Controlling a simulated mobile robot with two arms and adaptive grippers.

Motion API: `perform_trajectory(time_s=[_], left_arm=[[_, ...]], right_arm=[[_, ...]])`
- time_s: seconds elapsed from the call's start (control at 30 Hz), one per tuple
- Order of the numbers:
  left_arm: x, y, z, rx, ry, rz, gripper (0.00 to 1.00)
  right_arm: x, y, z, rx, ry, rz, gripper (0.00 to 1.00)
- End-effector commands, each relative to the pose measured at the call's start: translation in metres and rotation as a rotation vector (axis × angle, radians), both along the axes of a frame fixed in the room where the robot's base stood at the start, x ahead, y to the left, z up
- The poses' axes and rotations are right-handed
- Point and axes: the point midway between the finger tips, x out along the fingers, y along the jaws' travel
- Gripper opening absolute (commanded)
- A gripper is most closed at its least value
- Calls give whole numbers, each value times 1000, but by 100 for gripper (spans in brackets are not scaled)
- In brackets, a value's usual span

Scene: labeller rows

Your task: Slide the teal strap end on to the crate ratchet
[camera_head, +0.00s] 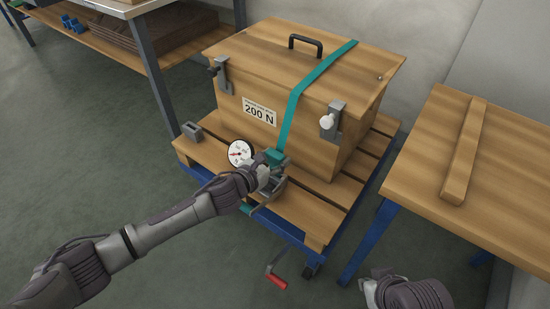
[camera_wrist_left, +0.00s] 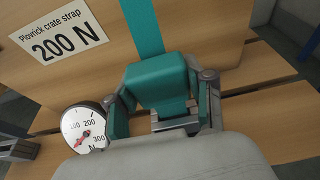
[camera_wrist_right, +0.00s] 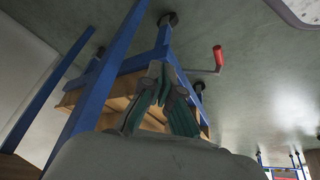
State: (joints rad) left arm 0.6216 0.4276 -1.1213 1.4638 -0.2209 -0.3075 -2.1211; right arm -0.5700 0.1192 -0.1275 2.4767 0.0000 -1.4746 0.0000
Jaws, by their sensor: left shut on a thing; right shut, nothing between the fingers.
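The teal strap (camera_head: 292,105) runs over the lid and down the front of the wooden crate (camera_head: 306,140). Its lower end is a thick teal block (camera_wrist_left: 160,80), which also shows in the head view (camera_head: 273,157). My left gripper (camera_wrist_left: 163,98) is shut on this block, one finger on each side, low at the crate's front. The grey metal ratchet (camera_wrist_left: 176,123) is right below the block and partly hidden by my gripper; I cannot tell whether they touch. My right gripper (camera_wrist_right: 158,82) is shut and empty, away from the crate.
A round dial gauge (camera_head: 240,153) is beside my left gripper. The crate stands on a slatted pallet cart (camera_head: 320,222). A red-handled crank (camera_head: 276,280) hangs at the front. A wooden table (camera_head: 500,160) with a bar (camera_head: 464,150) is at right, a shelf bench at left.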

Motion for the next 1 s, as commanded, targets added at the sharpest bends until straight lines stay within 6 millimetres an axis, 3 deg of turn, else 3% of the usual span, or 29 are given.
perform_trajectory(time_s=[1.0], left_arm=[[0, 0, -13, 0, 0, 0, 16]], right_arm=[[24, 8, 3, 25, -119, 10, 0]])
